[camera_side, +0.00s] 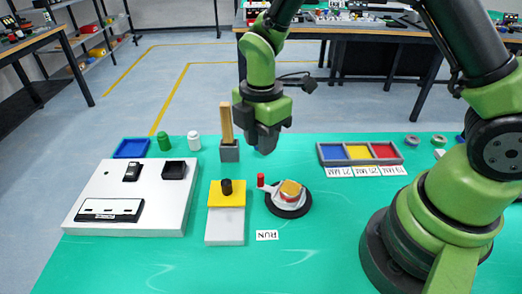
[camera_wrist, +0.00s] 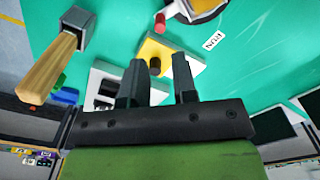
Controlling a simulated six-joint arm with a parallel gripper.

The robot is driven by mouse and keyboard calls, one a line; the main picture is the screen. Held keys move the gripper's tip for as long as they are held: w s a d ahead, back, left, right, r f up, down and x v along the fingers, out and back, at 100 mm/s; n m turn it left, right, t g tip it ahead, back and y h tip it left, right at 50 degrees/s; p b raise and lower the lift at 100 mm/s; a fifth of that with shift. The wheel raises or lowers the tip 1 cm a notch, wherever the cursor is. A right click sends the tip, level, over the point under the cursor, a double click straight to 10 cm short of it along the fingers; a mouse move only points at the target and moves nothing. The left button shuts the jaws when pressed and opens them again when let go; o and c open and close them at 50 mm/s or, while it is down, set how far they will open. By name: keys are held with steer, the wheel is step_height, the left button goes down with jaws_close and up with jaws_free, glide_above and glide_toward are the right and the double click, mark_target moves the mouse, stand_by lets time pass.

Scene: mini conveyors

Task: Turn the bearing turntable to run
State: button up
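The bearing turntable (camera_side: 289,208) is a dark round base with a grey top and an orange-yellow centre, on the green mat. Its lever ends in an upright red peg (camera_side: 261,180), pointing left. The RUN label (camera_side: 267,235) lies in front of the turntable, slightly left. In the wrist view, the turntable (camera_wrist: 205,8) is cut off at the top edge, with the red peg (camera_wrist: 160,22) and RUN label (camera_wrist: 214,40) visible. My gripper (camera_side: 265,145) is above and behind the turntable, apart from it. The wrist view shows its fingers (camera_wrist: 158,62) open and empty.
A yellow-and-white block (camera_side: 225,222) with a black knob stands left of the turntable. A wooden post in a grey base (camera_side: 229,152) stands behind it, close to my gripper. A white panel (camera_side: 140,180) is farther left; a coloured tray (camera_side: 360,162) is back right.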

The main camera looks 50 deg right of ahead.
mark_target(280, 188)
steer(key=shift+r, duration=0.1)
steer(key=shift+c, duration=0.3)
steer(key=shift+d, duration=0.2)
steer(key=c, duration=0.4)
steer(key=d+m+y, duration=0.1)
steer(key=d, duration=0.1)
steer(key=w+d+f+m+g+y, duration=0.1)
steer(key=d+m, duration=0.1)
steer(key=w+d+m+y, duration=0.1)
steer(key=d, duration=0.1)
steer(key=shift+f+m+g, duration=0.3)
steer(key=shift+g, duration=0.1)
jaws_close()
steer(key=w+d+m+t+y, duration=0.2)
steer(key=d+m+y, duration=0.1)
steer(key=d+y, duration=0.15)
steer(key=shift+g, duration=0.3)
steer(key=x, duration=0.8)
steer(key=shift+w+f, duration=0.15)
steer(key=shift+f, duration=0.15)
steer(key=shift+s+a+f, duration=0.15)
steer(key=shift+s+a, duration=0.25)
steer(key=shift+a, duration=0.2)
steer(key=shift+s+a+f, duration=0.15)
steer(key=shift+s+a, duration=0.25)
steer(key=shift+a, duration=0.2)
steer(key=shift+s+a, duration=0.5)
